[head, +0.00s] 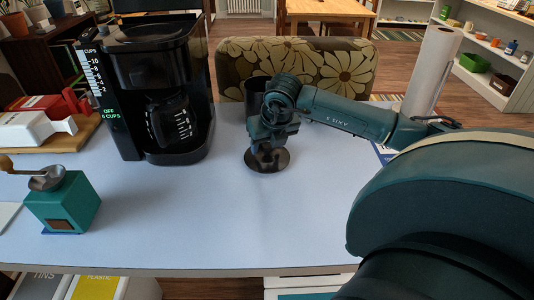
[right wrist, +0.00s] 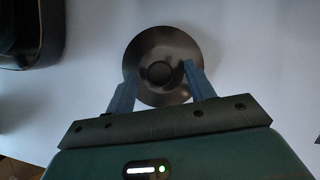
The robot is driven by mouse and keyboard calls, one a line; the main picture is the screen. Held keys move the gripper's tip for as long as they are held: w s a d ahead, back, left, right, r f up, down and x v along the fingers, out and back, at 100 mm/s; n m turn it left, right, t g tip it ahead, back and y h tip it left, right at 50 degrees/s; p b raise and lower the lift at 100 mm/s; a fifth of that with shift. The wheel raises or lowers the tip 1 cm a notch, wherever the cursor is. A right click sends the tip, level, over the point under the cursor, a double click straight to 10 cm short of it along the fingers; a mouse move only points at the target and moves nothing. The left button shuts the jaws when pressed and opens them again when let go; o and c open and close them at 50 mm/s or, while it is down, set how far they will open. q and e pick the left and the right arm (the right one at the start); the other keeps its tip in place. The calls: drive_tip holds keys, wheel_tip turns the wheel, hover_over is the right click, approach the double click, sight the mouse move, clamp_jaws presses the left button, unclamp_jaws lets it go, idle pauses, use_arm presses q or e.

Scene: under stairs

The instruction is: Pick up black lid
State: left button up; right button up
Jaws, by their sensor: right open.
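The black lid (head: 258,165) is a dark round disc lying on the white table, right of the coffee maker in the head view. In the right wrist view the lid (right wrist: 163,50) shows from above, with a round knob (right wrist: 159,73) at its middle. My right gripper (head: 268,152) is over the lid, pointing down. In the right wrist view its two fingers (right wrist: 158,80) are spread apart, one on each side of the knob, with gaps between them and it. How high the fingertips are above the lid is hard to tell. My left gripper is not in view.
A black coffee maker (head: 160,75) with a glass carafe stands left of the lid. A dark cylinder (head: 256,92) is behind my right gripper. A paper towel roll (head: 432,70) stands at the back right. A green grinder (head: 62,203) is at the left. The front middle of the table is clear.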

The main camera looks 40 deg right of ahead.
sight(268, 147)
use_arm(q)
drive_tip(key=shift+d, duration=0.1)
use_arm(e)
drive_tip(key=shift+f, duration=0.1)
drive_tip(key=shift+c, duration=0.3)
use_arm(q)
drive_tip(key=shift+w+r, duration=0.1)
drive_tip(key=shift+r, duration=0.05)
use_arm(e)
drive_tip(key=c, duration=1)
drive_tip(key=shift+c, duration=0.2)
use_arm(q)
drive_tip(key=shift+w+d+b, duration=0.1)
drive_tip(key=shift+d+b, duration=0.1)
drive_tip(key=shift+b, duration=0.2)
use_arm(e)
wheel_tip(268, 147, up, 10)
